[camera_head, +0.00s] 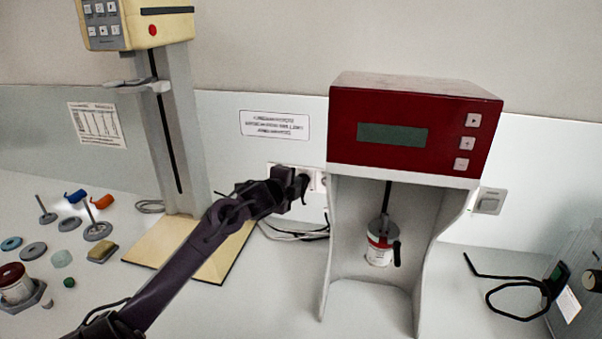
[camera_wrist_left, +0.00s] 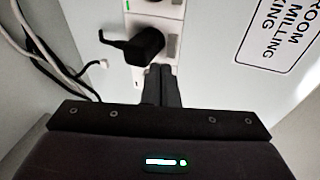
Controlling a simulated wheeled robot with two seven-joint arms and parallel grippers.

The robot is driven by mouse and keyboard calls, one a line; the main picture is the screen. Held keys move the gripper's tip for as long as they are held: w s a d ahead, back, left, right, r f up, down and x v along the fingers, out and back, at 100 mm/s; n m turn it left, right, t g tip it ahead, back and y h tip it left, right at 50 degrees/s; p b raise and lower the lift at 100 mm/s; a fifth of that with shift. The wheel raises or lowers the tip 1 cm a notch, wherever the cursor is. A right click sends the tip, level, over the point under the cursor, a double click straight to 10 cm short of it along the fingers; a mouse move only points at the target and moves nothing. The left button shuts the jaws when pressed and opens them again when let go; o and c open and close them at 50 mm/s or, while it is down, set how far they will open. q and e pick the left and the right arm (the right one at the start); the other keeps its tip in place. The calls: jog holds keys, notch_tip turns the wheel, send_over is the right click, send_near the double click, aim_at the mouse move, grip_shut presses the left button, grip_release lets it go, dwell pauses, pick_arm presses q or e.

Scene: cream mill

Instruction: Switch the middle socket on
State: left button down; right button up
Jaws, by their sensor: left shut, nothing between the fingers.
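A white socket strip (camera_head: 318,181) is on the wall between the tall stand and the red machine, partly hidden behind my left gripper (camera_head: 303,187). In the left wrist view the strip (camera_wrist_left: 158,20) carries a black plug (camera_wrist_left: 147,46) in one socket, with a grey switch (camera_wrist_left: 171,48) beside it. Another grey switch shows beyond, at the picture's top. My left gripper (camera_wrist_left: 161,72) is shut and empty, its fingertips together at the strip close to the plug. I cannot tell whether they touch the strip. The strip's near part is hidden behind the fingers. My right gripper is out of view.
The red-topped machine (camera_head: 415,128) stands right of my left gripper. The tall stand (camera_head: 172,150) with a beige base is to the left. Cables (camera_head: 290,233) lie on the counter below the strip. Small parts lie on the counter at far left.

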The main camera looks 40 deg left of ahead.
aim_at(306, 173)
pick_arm(q)
jog(key=shift+w+a+r+p, duration=0.1)
jog(key=shift+w+a+p, duration=0.15)
jog(key=shift+w, duration=0.4)
jog(key=shift+w+a+p, duration=0.15)
jog(key=shift+w+p, duration=0.05)
jog(key=shift+w, duration=0.4)
jog(key=shift+w+a, duration=0.25)
jog(key=shift+w, duration=0.5)
jog(key=shift+f, duration=0.2)
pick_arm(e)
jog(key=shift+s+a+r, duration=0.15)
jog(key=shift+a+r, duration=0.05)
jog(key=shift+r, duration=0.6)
